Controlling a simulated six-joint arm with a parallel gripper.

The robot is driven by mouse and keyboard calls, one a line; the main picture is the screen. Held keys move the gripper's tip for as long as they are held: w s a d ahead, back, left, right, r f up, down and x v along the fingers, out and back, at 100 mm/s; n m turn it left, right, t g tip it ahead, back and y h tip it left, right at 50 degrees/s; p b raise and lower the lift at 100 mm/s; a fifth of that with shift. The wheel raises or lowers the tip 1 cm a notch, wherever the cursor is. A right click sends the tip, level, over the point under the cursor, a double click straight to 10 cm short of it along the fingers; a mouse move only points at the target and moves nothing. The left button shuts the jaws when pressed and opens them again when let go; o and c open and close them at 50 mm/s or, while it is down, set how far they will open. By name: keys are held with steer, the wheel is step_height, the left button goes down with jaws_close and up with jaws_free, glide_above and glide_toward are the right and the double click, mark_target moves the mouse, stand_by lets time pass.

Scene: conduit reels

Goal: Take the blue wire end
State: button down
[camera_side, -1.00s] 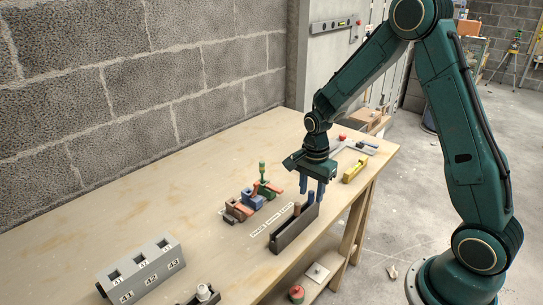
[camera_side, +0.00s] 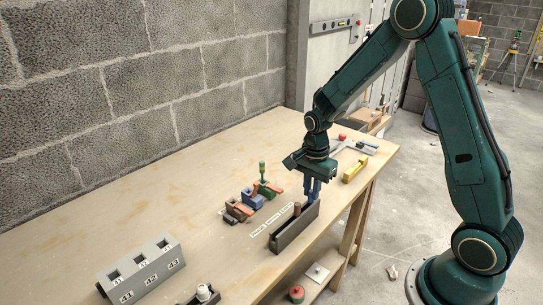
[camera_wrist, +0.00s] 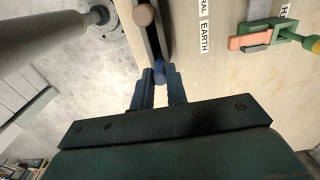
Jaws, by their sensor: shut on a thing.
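The blue wire end (camera_wrist: 159,70) stands in the grey slotted rack (camera_side: 287,237), at the rack's far end. My gripper (camera_wrist: 160,84) is over that end with its fingers shut on the blue wire end. In the side view my gripper (camera_side: 312,194) points down, and its fingers hide most of the blue end. A brown wire end (camera_side: 297,208) stands beside it in the same rack. It also shows at the top of the wrist view (camera_wrist: 143,14).
Left of the rack, coloured lever connectors (camera_side: 250,202) stand behind a printed label strip (camera_side: 271,222). A grey numbered block (camera_side: 146,268) is at the front left. A yellow tool (camera_side: 355,170) lies behind my gripper. The table's left middle is clear.

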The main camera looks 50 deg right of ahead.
steer(key=shift+r, duration=0.9)
stand_by(0.7)
steer(key=shift+r, duration=3.4)
